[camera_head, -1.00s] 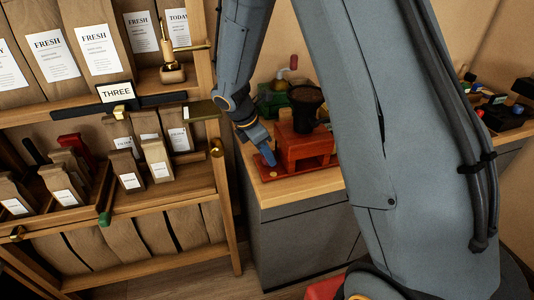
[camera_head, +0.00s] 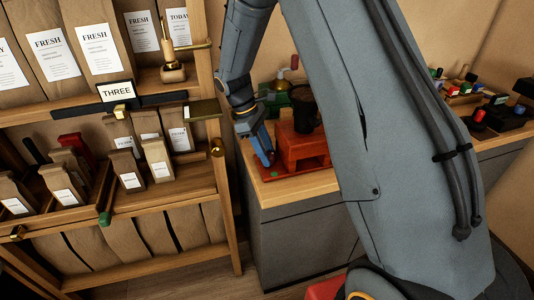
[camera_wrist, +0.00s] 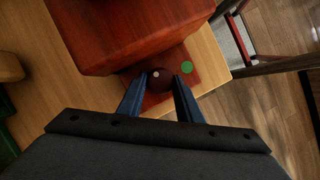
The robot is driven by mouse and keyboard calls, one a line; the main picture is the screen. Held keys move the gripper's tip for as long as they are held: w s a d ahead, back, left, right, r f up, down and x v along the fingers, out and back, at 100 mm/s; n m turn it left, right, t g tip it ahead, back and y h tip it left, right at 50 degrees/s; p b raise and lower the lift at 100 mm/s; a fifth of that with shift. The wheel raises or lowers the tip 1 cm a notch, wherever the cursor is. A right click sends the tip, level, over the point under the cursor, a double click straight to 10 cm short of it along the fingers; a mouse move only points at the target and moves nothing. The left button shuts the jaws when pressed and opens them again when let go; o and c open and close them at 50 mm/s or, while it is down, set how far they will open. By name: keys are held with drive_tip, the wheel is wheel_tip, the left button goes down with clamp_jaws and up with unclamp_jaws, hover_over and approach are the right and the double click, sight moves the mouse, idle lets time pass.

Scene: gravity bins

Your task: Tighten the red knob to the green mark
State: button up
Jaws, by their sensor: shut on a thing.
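The red knob (camera_wrist: 160,79) is a dark red round knob with a small pale spot on top, at the base of the red machine (camera_head: 302,145). The green mark (camera_wrist: 187,67) is a round green dot on the red base plate, just right of the knob in the wrist view. It also shows in the head view (camera_head: 274,174), near the plate's front corner. My gripper (camera_wrist: 159,84) has its blue fingers on either side of the knob, shut on it. In the head view my gripper (camera_head: 264,148) points down at the plate's left end.
The machine stands on a wooden counter (camera_head: 300,187) with a grey cabinet below. A dark cup (camera_head: 304,108) is on the machine. A shelf rack with paper bags (camera_head: 158,160) stands close at left. More small items (camera_head: 478,118) lie on the counter at right.

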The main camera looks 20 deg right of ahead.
drive_tip(key=shift+m, duration=0.4)
drive_tip(key=o, duration=1)
drive_tip(key=shift+o, duration=0.2)
drive_tip(key=shift+n, duration=0.3)
